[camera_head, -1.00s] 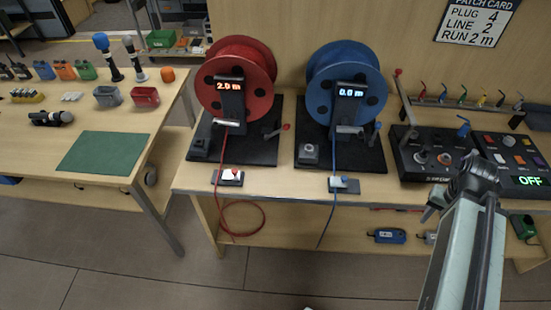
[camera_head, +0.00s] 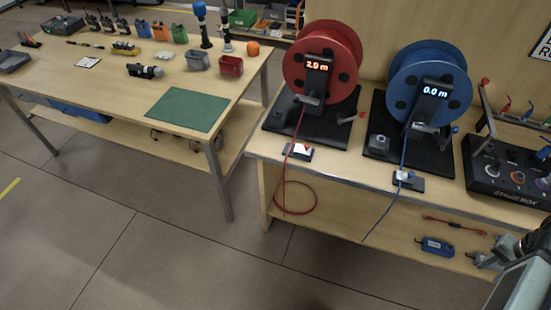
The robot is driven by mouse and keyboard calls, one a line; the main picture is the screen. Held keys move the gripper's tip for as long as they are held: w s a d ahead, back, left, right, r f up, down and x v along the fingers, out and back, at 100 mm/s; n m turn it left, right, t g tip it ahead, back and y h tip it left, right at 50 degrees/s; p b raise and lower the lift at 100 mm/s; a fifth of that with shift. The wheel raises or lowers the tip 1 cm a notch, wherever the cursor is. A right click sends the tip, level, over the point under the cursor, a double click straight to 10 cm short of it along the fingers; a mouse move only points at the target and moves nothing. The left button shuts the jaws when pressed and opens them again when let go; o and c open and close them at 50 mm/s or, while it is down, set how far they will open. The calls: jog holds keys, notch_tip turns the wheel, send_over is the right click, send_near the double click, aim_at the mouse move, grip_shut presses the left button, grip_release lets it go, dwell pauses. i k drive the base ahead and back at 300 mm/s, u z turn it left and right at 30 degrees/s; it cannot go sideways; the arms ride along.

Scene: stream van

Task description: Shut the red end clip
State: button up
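The red end clip (camera_head: 299,152) is a small dark block with a white top and a red part, at the front edge of the bench below the red reel (camera_head: 322,62). The red cable (camera_head: 291,170) runs down from the reel past the clip and hangs in a loop by the lower shelf. Whether the clip's red part is raised or down is too small to tell. My gripper (camera_head: 490,258) is at the lower right, far from the clip. Its fingers are small and partly cut off by my arm, so their opening is unclear. The red reel's display reads 2.0 m.
A blue reel (camera_head: 428,85) reading 0.0 m, with its own clip (camera_head: 408,180), stands to the right. A stage box (camera_head: 505,170) is further right. A table with a green mat (camera_head: 187,108) stands left. Open floor lies in front.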

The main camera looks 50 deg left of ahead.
aim_at(305, 149)
jog(key=k, duration=0.5)
jog(key=u, duration=1.5)
jog(key=i, duration=1)
jog(key=z, duration=0.05)
jog(key=k, duration=1.25)
jog(key=u, duration=0.95)
jog(key=i, duration=0.45)
